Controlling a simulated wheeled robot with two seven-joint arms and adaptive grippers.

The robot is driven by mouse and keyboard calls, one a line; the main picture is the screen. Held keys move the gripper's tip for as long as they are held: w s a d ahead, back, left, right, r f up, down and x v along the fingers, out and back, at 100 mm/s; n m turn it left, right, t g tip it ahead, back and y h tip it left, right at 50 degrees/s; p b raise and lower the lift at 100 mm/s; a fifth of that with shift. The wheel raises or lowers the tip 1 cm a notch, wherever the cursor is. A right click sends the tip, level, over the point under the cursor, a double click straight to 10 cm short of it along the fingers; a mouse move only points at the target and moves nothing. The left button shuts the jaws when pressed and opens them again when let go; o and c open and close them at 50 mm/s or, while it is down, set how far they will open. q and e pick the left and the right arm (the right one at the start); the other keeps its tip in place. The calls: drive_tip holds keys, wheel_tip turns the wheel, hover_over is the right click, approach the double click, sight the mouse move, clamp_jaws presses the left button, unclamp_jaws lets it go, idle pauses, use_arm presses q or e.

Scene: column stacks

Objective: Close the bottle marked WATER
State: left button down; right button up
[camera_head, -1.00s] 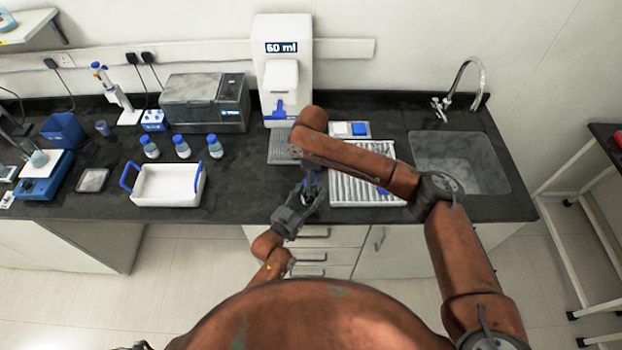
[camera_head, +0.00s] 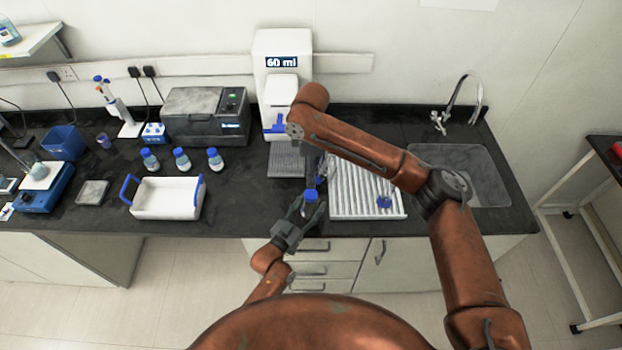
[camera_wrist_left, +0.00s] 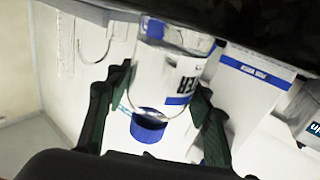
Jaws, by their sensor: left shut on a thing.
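The clear bottle (camera_wrist_left: 172,62), its label partly readable as ending in "ER", is held between the fingers of my left gripper (camera_wrist_left: 160,95) in the left wrist view. A blue cap (camera_wrist_left: 147,128) shows at the bottle's mouth; how tightly it sits cannot be told. In the head view my left gripper (camera_head: 303,212) is shut on the bottle near the counter's front edge, with the blue cap (camera_head: 311,195) on top. My right gripper (camera_head: 320,174) is just above and behind the cap, partly hidden by its arm; its jaws are too small to read.
Several obstacles stand around: a ribbed white drainer (camera_head: 362,178) to the right, a dispenser reading 60 ml (camera_head: 283,50) behind, and a white tray with blue handles (camera_head: 163,200) to the left. Three blue-capped bottles (camera_head: 182,160) stand behind the tray. The sink (camera_head: 465,165) is right.

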drive_tip(key=shift+r, duration=0.3)
use_arm(q)
drive_tip(key=c, duration=0.9)
unclamp_jaws()
drive_tip(key=v, duration=1.2)
drive_tip(key=shift+f, duration=0.1)
